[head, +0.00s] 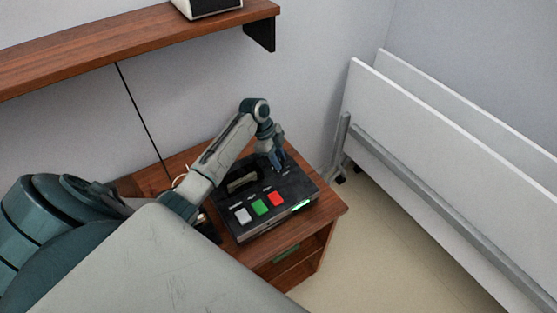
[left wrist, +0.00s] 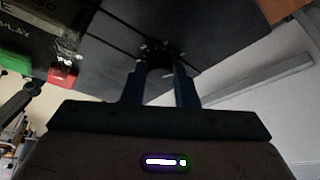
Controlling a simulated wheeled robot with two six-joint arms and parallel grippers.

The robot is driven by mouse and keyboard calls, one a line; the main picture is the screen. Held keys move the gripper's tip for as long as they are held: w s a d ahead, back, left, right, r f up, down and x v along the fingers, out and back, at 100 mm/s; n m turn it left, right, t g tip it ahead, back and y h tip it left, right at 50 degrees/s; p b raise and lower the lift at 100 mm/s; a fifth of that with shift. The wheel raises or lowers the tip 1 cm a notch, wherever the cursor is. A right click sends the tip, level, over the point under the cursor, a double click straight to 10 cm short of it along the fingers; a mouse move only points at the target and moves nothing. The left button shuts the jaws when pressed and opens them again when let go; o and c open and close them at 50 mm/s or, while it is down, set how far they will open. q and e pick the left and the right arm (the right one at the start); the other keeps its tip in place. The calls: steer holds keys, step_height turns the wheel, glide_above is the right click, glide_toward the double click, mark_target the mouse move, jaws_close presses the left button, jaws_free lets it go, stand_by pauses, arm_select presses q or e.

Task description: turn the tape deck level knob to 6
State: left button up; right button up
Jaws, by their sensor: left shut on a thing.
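The black tape deck (head: 302,179) sits on a wooden cabinet, with a white, a green and a red button (head: 276,198) along its front. My left gripper (head: 277,163) reaches down to the deck's far right part. In the left wrist view the dark level knob (left wrist: 159,64) is between the fingers of my left gripper (left wrist: 160,76), which is shut on it. Small pale marks surround the knob; the numbers and its pointer cannot be read. In the head view the gripper hides the knob. My right gripper is not in view.
The deck stands on a brown wooden cabinet (head: 334,212) with an open compartment below. A wooden shelf (head: 130,45) hangs above on the wall, with a white object (head: 208,7) on it. White folded panels (head: 430,145) stand to the right. The floor between is clear.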

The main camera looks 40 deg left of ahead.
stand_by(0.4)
arm_select(q)
steer(key=o, duration=1)
steer(key=shift+a, duration=0.1)
steer(key=b+v, duration=0.3)
steer(key=v, duration=0.8)
steer(key=shift+b, duration=0.35)
steer(key=shift+w+f, duration=0.1)
